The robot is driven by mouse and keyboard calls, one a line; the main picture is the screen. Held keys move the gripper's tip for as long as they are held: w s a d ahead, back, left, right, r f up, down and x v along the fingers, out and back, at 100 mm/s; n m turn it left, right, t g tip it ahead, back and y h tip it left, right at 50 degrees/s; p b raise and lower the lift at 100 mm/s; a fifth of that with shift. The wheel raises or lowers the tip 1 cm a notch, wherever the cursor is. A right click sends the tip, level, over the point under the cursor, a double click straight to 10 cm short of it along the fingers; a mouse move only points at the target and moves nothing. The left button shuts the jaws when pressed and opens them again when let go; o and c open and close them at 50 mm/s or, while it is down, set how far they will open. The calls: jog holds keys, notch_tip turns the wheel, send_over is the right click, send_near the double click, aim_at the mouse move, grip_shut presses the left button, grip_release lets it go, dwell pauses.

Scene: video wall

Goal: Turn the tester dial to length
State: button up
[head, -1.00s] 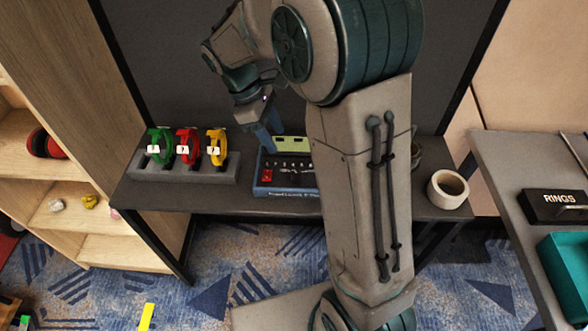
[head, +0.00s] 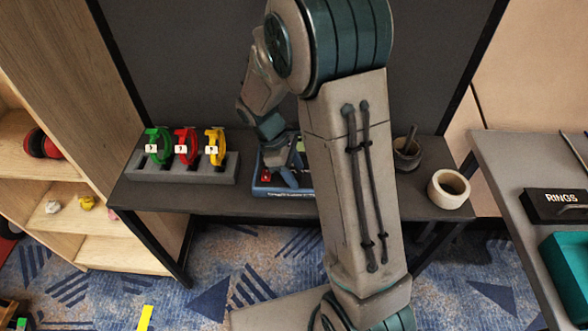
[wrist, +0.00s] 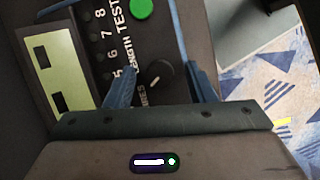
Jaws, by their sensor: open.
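The tester (head: 262,191) is a blue-edged box on the dark table, partly hidden by my arm in the head view. In the wrist view its black panel shows a round black dial (wrist: 158,73) with a pale pointer mark. A partly covered label ending in "NGTH" lies left of the dial. My gripper (wrist: 161,71) is open, with one blue finger on each side of the dial; contact cannot be told. The gripper also shows over the tester in the head view (head: 292,180).
The tester also has a green button (wrist: 141,9), a pale display (wrist: 50,75) and numbered black buttons. A grey rack (head: 190,172) with green, red and yellow rings stands left. A tape-like roll (head: 448,189) and a dark cup (head: 407,154) stand right of my arm.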

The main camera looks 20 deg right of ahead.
jog(key=c, duration=1)
jog(key=shift+m, duration=0.3)
jog(key=m+g+p, duration=0.1)
jog(key=m, duration=0.1)
jog(key=shift+w+d+r+m, duration=0.1)
jog(key=shift+m, duration=0.2)
jog(key=m+g+y+p, duration=0.1)
jog(key=m, duration=0.2)
jog(key=shift+m+y, duration=0.3)
jog(key=m, duration=0.1)
jog(key=m+y, duration=0.1)
jog(key=m, duration=0.1)
jog(key=shift+w+d+m+p, duration=0.1)
jog(key=shift+d+m+p, duration=0.05)
jog(key=shift+m+p, duration=0.2)
jog(key=shift+m+y, duration=0.8)
jog(key=shift+m, duration=0.75)
jog(key=shift+d+m, duration=0.1)
jog(key=shift+m, duration=0.2)
